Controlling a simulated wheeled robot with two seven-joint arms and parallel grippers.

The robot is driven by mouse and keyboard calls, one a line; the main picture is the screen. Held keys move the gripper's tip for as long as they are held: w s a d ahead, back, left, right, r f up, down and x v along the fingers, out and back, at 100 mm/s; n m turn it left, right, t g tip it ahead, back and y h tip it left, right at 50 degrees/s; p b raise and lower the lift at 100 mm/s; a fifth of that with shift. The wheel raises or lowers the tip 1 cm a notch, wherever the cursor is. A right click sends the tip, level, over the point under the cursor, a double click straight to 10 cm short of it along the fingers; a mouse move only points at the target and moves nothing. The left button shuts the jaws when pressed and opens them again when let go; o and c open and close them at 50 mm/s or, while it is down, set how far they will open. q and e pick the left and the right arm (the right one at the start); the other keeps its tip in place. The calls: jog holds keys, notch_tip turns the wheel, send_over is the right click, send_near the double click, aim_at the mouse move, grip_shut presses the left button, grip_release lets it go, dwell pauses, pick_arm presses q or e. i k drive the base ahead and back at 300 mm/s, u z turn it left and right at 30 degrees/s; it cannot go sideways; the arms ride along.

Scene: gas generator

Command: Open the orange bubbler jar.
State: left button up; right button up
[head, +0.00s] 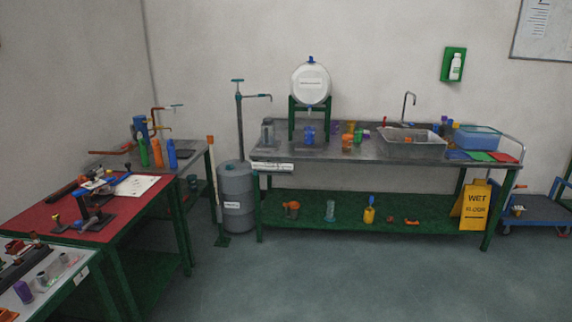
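An orange jar (347,143) stands upright on the steel sink bench, to the right of a blue item. A second orange vessel (292,208) with a wider top and a side part stands on the green lower shelf of that bench. Both are small in view. I cannot tell which is the bubbler jar, or whether either has its lid on. Neither of my grippers is in view, and the room between me and the bench is open floor.
The steel bench (385,152) carries a white barrel (311,84), a sink and a blue bin (477,137). A grey drum (236,190) stands left of it. A red-topped table (110,222) is at left. A yellow wet-floor sign (476,205) and blue cart (540,204) are right.

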aim_at(347, 145)
jog(key=i, duration=1.65)
jog(key=z, duration=2.15)
jog(key=i, duration=1.35)
jog(key=u, duration=1.85)
